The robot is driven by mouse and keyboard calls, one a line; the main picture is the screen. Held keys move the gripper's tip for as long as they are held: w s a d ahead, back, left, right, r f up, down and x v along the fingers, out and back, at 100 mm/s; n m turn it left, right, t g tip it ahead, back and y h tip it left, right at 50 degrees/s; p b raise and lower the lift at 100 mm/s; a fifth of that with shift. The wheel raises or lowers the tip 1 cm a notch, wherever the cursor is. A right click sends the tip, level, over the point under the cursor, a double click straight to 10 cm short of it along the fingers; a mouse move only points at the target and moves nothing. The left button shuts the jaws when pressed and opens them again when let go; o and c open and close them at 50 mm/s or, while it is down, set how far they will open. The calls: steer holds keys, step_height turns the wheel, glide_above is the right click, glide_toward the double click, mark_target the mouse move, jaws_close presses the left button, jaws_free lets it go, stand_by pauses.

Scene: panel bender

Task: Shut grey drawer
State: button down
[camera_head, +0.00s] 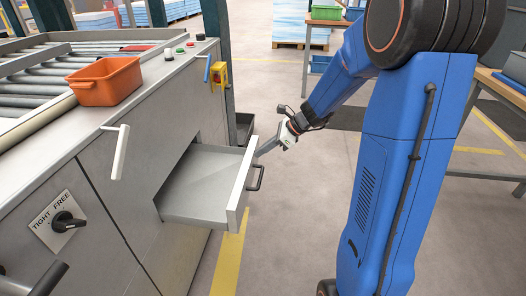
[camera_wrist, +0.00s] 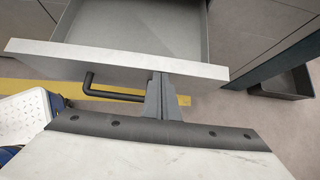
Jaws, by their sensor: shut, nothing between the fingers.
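The grey drawer (camera_head: 205,183) is pulled out of the grey machine cabinet and looks empty. Its light front panel (camera_head: 240,190) carries a dark bar handle (camera_head: 257,177). In the wrist view the drawer's open inside (camera_wrist: 135,28) lies beyond the panel's top edge, with the handle (camera_wrist: 105,92) on the near side. My gripper (camera_head: 262,149) is shut and empty at the far end of the drawer front. In the wrist view the closed fingers (camera_wrist: 158,82) reach the front panel, to the right of the handle. I cannot tell whether they touch it.
An orange bin (camera_head: 107,82) stands on the cabinet beside the roller bed (camera_head: 40,80). A white lever (camera_head: 120,152) and a TIGHT/FREE knob (camera_head: 66,222) stick out from the cabinet. A dark open bin (camera_head: 244,128) sits on the floor behind the drawer. Floor in front is clear.

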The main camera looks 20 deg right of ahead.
steer(key=w+a, duration=0.5)
steer(key=a, duration=0.4)
steer(key=w+a, duration=0.6)
steer(key=a, duration=0.4)
